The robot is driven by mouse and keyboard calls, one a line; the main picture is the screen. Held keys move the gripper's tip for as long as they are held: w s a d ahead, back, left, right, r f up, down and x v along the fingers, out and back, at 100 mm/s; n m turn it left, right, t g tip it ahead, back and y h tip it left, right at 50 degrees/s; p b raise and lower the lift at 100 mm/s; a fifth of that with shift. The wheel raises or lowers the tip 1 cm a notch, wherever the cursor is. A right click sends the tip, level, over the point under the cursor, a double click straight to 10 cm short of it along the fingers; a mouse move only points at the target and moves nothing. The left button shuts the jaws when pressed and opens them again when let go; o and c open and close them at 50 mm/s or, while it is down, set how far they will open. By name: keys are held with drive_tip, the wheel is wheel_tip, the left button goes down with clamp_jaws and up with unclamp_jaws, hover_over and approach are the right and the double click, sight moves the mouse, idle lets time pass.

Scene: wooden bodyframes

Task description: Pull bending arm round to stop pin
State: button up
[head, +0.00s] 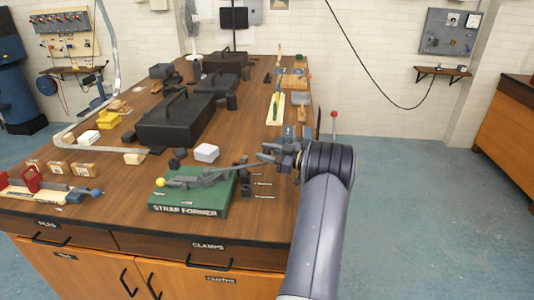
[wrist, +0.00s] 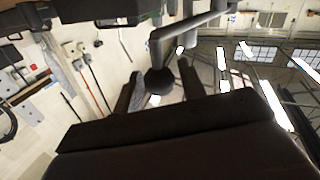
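The strap former has a green base (head: 190,198) at the bench's front right. Its grey arm (head: 212,178) lies across the top, with a yellow knob (head: 160,182) at the left end. My gripper (head: 272,154) is beyond the right end of the base, above the bench's right edge. Its fingers (wrist: 158,88) show apart in the wrist view. A dark ball (wrist: 159,81) on a bent grey rod (wrist: 170,38) shows between them, with a gap visible on the right side. I cannot tell whether the left finger touches it. Lettering beside the stop pins is too small to read.
A white block (head: 206,153) and black toolboxes (head: 177,120) stand behind the former. Small wooden blocks (head: 84,170) and a red clamp (head: 32,180) lie to the left. A red ball (head: 334,114) on a thin rod shows behind my wrist. Floor to the right is clear.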

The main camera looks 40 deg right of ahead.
drive_tip(key=shift+o, duration=0.8)
drive_tip(key=shift+s+d+f, duration=0.1)
drive_tip(key=shift+s, duration=0.1)
drive_tip(key=b+v, duration=0.2)
drive_tip(key=v, duration=0.8)
drive_tip(key=shift+s+d, duration=0.1)
